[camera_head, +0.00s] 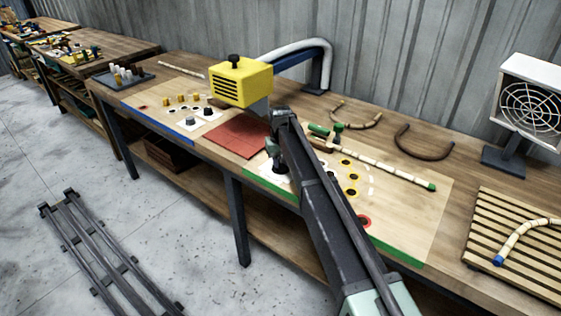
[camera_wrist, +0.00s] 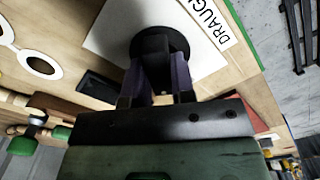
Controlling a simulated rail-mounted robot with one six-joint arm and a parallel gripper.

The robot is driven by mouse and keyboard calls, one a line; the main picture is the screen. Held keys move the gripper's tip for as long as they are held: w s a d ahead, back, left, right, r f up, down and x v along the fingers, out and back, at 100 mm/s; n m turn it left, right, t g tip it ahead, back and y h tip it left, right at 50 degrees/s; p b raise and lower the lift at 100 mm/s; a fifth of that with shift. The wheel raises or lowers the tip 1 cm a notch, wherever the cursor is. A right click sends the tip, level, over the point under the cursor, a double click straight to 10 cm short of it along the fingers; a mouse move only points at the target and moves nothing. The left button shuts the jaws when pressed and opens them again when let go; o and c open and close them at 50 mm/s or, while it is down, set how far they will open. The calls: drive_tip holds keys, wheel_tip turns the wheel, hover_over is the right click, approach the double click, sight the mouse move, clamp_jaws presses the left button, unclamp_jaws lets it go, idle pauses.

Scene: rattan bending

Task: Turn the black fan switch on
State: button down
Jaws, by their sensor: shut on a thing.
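A round black knob (camera_wrist: 160,42) sits on a white plate (camera_wrist: 108,30) with the printed word "DRAUGHT" beside it; I take it to be the black fan switch. My gripper (camera_wrist: 159,78) is shut on this knob, one finger on each side of it. In the head view, my gripper (camera_head: 280,172) is low over the white plate at the green-edged board's left end, and my arm hides part of it. Whether the switch is on or off cannot be told. The white fan (camera_head: 530,105) stands on a dark post at the far right.
A slatted rack (camera_head: 515,240) is at right.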

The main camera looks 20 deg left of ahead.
drive_tip(key=m, duration=0.5)
drive_tip(key=shift+m, duration=0.3)
drive_tip(key=m, duration=0.5)
idle(0.4)
drive_tip(key=c, duration=1)
unclamp_jaws()
drive_tip(key=shift+o, duration=0.2)
wheel_tip(320, 180, up, 11)
drive_tip(key=p, duration=1)
drive_tip(key=shift+f+p, duration=0.15)
drive_tip(key=shift+p, duration=0.25)
